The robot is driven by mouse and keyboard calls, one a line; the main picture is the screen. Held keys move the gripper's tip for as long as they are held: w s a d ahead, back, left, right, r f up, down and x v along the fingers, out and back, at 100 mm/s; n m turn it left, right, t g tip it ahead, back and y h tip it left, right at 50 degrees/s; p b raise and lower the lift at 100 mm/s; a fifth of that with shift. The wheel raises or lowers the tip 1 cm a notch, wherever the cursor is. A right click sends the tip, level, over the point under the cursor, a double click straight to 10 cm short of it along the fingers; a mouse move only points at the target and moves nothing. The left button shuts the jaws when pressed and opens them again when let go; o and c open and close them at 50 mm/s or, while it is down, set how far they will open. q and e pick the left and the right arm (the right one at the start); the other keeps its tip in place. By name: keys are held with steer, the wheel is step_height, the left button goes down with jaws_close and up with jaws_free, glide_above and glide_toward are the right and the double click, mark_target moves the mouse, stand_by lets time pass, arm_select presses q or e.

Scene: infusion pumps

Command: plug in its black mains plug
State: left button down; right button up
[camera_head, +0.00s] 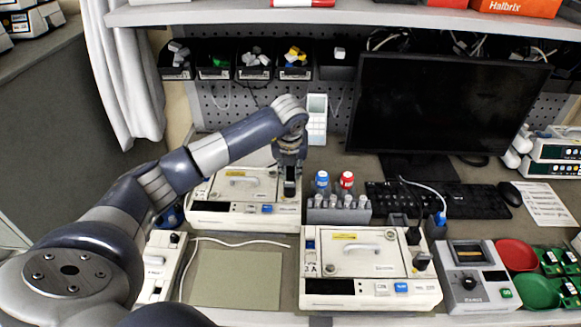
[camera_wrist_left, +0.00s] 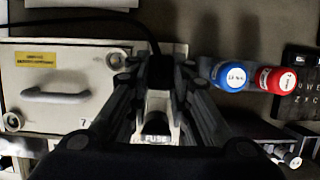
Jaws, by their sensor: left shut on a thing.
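The black mains plug (camera_wrist_left: 160,70) is between the fingers of my left gripper (camera_wrist_left: 158,92) in the left wrist view, with its black cable (camera_wrist_left: 95,17) curving away to the left. My left gripper (camera_head: 290,188) points down at the right end of the far white pump (camera_head: 240,190) in the head view. In the wrist view, a pale fitting (camera_wrist_left: 155,105) with a dark part and a FUSE label (camera_wrist_left: 157,140) lies just below the plug. I cannot tell whether the plug touches it. My right gripper is not in view.
A rack of vials with blue (camera_head: 322,180) and red (camera_head: 346,180) caps stands close to the gripper's right. A second pump (camera_head: 370,268) stands in front. A white strip (camera_head: 160,268) and bare mat (camera_head: 236,278) lie front left. A monitor (camera_head: 440,105) stands behind.

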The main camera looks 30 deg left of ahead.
arm_select(q)
steer(key=shift+f+b, duration=0.3)
steer(key=shift+f, duration=0.05)
stand_by(0.4)
steer(key=c, duration=1.4)
jaws_free()
steer(key=shift+o, duration=0.2)
steer(key=shift+r, duration=0.1)
steer(key=shift+r+p, duration=1.9)
steer(key=shift+r, duration=1.6)
